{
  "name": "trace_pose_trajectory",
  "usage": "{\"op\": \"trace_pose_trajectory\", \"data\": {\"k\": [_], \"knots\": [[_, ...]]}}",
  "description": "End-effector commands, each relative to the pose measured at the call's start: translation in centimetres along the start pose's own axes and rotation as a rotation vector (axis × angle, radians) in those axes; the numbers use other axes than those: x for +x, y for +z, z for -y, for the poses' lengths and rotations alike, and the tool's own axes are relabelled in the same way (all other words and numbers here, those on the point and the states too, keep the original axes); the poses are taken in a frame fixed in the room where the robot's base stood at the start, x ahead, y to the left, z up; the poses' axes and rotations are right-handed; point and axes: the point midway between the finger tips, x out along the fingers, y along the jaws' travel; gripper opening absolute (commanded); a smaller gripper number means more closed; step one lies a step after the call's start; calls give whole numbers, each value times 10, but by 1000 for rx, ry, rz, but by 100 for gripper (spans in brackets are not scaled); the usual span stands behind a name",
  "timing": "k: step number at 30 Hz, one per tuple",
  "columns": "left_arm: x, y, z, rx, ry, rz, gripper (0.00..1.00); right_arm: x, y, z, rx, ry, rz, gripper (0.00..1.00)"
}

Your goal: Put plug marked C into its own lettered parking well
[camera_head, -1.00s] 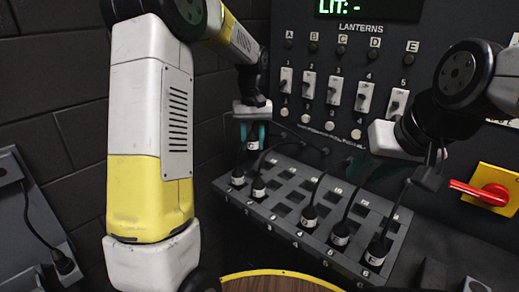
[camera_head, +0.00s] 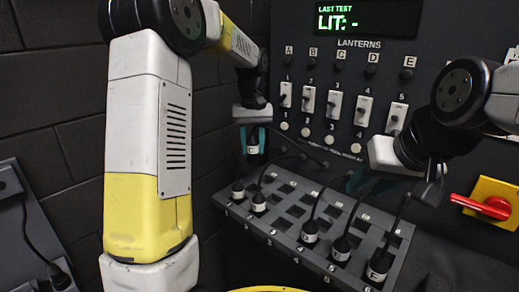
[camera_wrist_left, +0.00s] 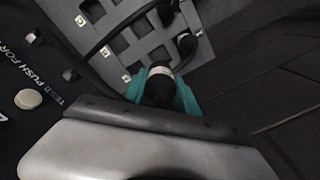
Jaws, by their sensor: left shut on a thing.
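The plug marked C (camera_head: 252,150) is dark with a white label band and hangs upright in my left gripper (camera_head: 253,138). The teal fingers are shut on it above the far left part of the sloped well panel (camera_head: 232,211). In the left wrist view the plug (camera_wrist_left: 158,88) sits between the teal fingers (camera_wrist_left: 163,90), with square wells beyond it. The plug is apart from the panel. Letter tags run along the panel's back edge, too small to read surely. My right gripper (camera_head: 369,183) hangs over the panel's right back part, its teal fingers apart and seemingly empty.
Several other corded plugs stand in the front row, such as the far left plug (camera_head: 237,188) and the far right plug (camera_head: 378,267). Cords arch over the wells. Behind are switches (camera_head: 333,104), a display (camera_head: 367,19) and a red handle (camera_head: 484,207).

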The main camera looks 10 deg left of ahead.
Motion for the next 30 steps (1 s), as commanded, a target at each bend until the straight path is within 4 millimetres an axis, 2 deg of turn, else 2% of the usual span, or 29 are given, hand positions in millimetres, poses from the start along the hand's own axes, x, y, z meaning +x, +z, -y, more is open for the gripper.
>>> {"op": "trace_pose_trajectory", "data": {"k": [16, 30], "knots": [[-28, 0, 0, 0, 1, -2, 0, 0, 0, 0, 0, 0, 0, 38], [-29, 2, -3, 9, 0, 0, 0, 0, 0, 0, 0, 0, 0, 38]]}}
